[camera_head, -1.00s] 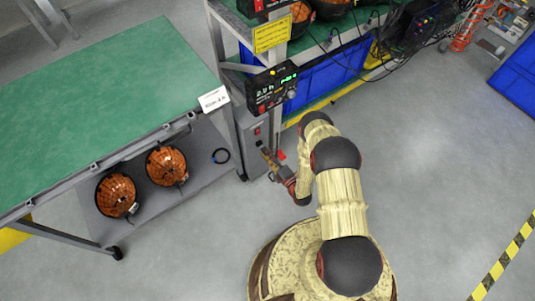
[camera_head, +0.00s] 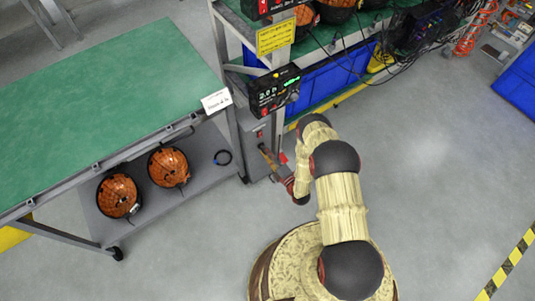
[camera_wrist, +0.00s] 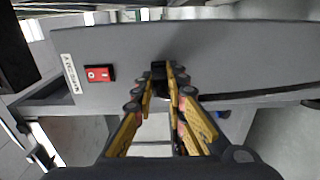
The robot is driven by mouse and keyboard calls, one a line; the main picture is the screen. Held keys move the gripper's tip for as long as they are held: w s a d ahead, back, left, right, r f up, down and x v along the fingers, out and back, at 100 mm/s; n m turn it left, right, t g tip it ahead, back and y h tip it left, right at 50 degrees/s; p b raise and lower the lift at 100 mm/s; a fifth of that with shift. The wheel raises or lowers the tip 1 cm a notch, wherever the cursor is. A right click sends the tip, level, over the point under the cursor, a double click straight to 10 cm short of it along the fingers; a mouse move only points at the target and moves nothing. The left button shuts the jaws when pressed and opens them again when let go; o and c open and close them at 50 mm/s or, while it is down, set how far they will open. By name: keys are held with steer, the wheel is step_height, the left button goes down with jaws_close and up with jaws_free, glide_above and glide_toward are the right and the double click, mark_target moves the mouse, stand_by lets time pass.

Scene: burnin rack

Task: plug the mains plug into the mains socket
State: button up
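My gripper (camera_wrist: 162,82) is nearly closed, with a small black block (camera_wrist: 158,68) between its fingertips; I take this to be the mains plug. The block is right at the face of a grey box (camera_wrist: 230,60), and I cannot tell whether it touches or enters it. No separate mains socket shows; the fingers and block cover that spot. In the head view my gripper (camera_head: 270,160) is low beside the same grey box (camera_head: 254,128), at the rack's foot, where the plug is too small to make out.
A red rocker switch (camera_wrist: 99,73) and a white label (camera_wrist: 70,73) are left of the fingers on the box. A black display unit (camera_head: 275,90) is above it. Open floor lies right.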

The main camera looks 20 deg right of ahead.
steer(key=o, duration=0.5)
steer(key=shift+s, duration=0.1)
steer(key=v, duration=1.2)
stand_by(0.5)
